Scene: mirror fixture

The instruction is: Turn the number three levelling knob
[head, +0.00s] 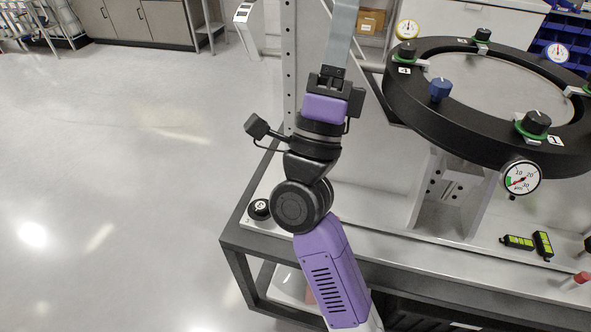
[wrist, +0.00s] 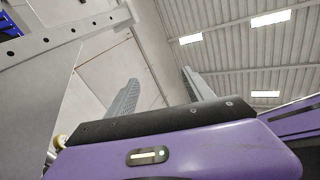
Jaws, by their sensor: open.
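The black ring fixture (head: 400,97) stands at the right of the head view, with several black knobs on green bases around its rim. The left knob (head: 407,50) has a tag reading 4, and the front right knob (head: 536,122) a tag reading 1. The back knob (head: 483,35) and the right-edge knob (head: 588,88) have white tags too small to read, so I cannot tell which is number three. My gripper (head: 333,74) is left of the ring, apart from every knob. In the wrist view its two grey fingers (wrist: 160,84) are spread, with nothing between them.
A blue knob (head: 440,88) stands on the ring's near left. A dial gauge (head: 521,177) hangs at its front, with smaller gauges behind. A perforated metal post (head: 288,60) rises beside my gripper. Green-and-black levels (head: 518,242) lie on the bench. Open floor (head: 120,180) is at left.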

